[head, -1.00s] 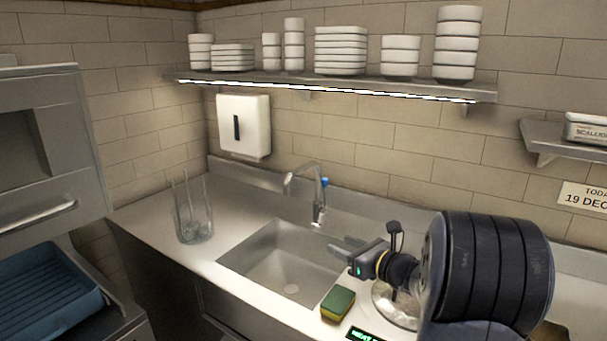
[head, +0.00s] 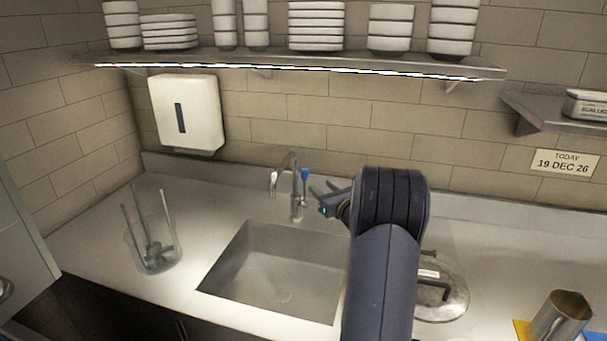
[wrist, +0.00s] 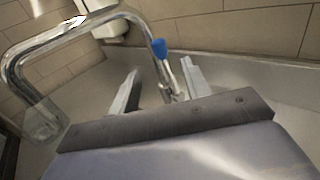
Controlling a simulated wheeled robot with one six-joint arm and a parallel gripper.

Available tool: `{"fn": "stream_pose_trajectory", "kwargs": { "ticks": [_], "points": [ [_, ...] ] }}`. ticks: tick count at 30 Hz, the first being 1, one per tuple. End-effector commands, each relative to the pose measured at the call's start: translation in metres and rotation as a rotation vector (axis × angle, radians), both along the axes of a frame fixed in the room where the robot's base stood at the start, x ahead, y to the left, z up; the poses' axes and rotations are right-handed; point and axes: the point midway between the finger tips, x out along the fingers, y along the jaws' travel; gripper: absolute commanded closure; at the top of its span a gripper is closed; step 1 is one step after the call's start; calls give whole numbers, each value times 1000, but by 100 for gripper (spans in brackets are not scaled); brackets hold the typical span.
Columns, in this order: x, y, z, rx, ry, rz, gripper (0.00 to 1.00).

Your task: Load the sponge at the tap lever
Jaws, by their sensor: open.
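The metal tap (head: 297,205) stands behind the sink, its curved spout bending to the left. Its blue-tipped lever (head: 305,174) points up on the right side; the lever also shows in the wrist view (wrist: 159,48). My gripper (head: 319,191) is open and empty just right of the tap. In the wrist view its two fingers (wrist: 158,88) appear on either side of the tap's body, with the lever tip just beyond them. I cannot tell whether they touch it. The green and yellow sponge is not visible now; my arm covers that part of the counter.
The sink (head: 270,275) lies in front of the tap. A clear container with utensils (head: 154,245) stands left of it. A clear round lid (head: 445,290) and a metal cup (head: 562,318) are on the right. A shelf (head: 290,66) with stacked dishes hangs above.

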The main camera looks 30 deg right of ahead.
Motion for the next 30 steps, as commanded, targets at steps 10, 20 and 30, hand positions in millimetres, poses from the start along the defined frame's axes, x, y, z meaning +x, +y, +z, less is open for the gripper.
{"fn": "stream_pose_trajectory", "kwargs": {
  "ticks": [10, 20, 30],
  "points": [
    [63, -2, 2, 1, 1, 3, 55],
    [87, -4, 1, 1, 0, 1, 55],
    [88, -4, 0, 1, 0, 2, 60]
  ]
}}
